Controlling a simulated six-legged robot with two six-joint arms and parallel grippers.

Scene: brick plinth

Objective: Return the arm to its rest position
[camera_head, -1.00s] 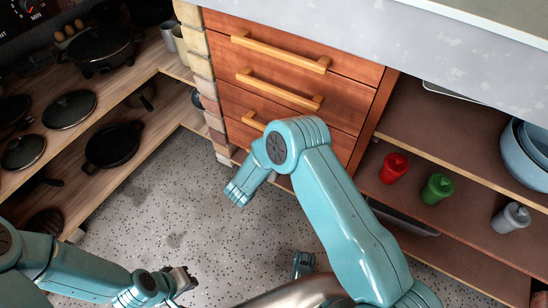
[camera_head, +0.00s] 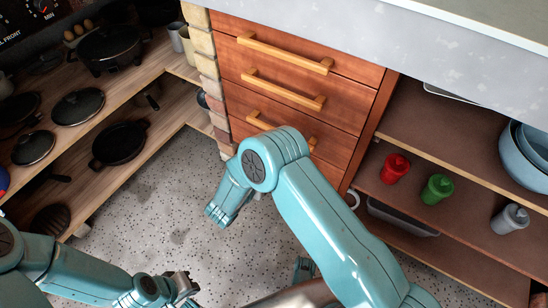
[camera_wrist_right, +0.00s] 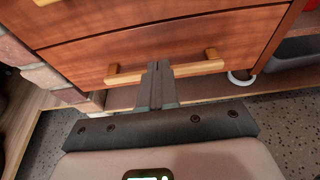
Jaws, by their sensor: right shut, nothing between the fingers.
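My right arm rises from the bottom of the head view and bends in front of the wooden drawer unit (camera_head: 300,85). Its gripper is hidden behind the forearm there. In the right wrist view my right gripper (camera_wrist_right: 158,66) is shut and empty, its fingers overlapping the lowest drawer's handle (camera_wrist_right: 190,70) in the picture; I cannot tell whether they touch it. My left gripper (camera_head: 188,284) is at the lower left of the head view above the speckled floor, too small to tell open from shut. All drawers look closed.
A brick pillar (camera_head: 203,60) edges the drawers on the left. Left shelves hold a black pot (camera_head: 108,48) and pans (camera_head: 118,144). The floor (camera_head: 150,215) is clear.

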